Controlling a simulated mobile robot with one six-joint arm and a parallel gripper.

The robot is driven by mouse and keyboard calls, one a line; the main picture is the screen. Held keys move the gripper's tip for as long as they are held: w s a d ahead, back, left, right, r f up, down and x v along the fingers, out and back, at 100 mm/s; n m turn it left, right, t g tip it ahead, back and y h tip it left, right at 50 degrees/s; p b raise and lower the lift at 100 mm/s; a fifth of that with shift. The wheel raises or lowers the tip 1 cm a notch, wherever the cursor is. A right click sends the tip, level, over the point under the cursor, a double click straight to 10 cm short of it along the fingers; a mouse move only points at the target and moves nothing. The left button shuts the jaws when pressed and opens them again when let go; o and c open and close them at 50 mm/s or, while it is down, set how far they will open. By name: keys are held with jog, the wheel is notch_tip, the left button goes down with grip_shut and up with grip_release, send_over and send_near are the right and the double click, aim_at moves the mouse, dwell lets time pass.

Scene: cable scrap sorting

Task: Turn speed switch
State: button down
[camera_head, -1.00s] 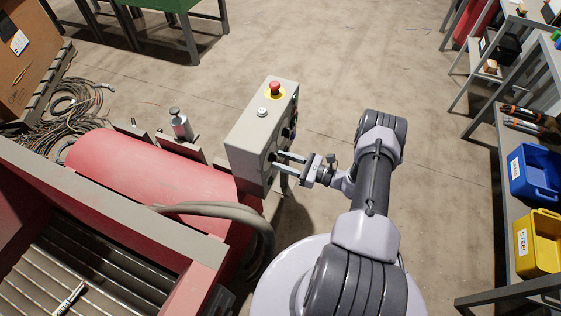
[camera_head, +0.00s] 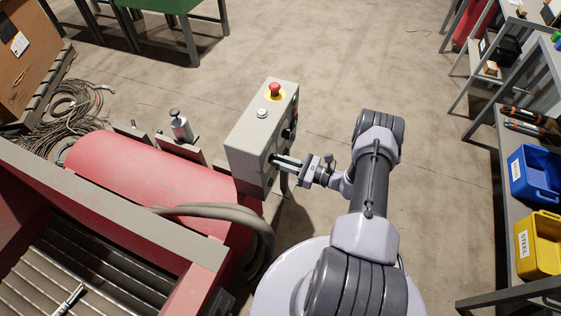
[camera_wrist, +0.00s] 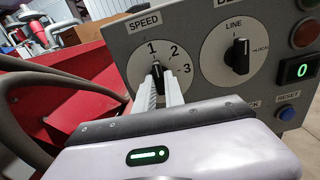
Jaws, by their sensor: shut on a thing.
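The speed switch (camera_wrist: 156,70) is a black knob on a white dial marked SPEED with 1, 2 and 3, at the top left of the grey panel in the wrist view. The knob points up, near the 1. My gripper (camera_wrist: 158,80) is shut on this knob, with its pale fingers on either side of it and hiding its lower part. In the head view my gripper (camera_head: 276,157) reaches the right face of the grey control box (camera_head: 250,135); the knob itself is hidden there.
Beside the speed dial are a LINE selector (camera_wrist: 238,52), a green display reading 0 (camera_wrist: 301,71) and a blue RESET button (camera_wrist: 287,112). A red emergency stop (camera_head: 275,90) tops the box. A red machine (camera_head: 150,185) and thick hose (camera_head: 215,209) lie left.

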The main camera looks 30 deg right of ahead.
jog(key=shift+m+b, duration=1.4)
jog(key=shift+m, duration=7.2)
jog(key=c, duration=1.4)
grip_release()
jog(key=shift+c, duration=0.2)
jog(key=p+v, duration=0.3)
jog(key=v, duration=1.4)
jog(key=shift+s+d, duration=0.2)
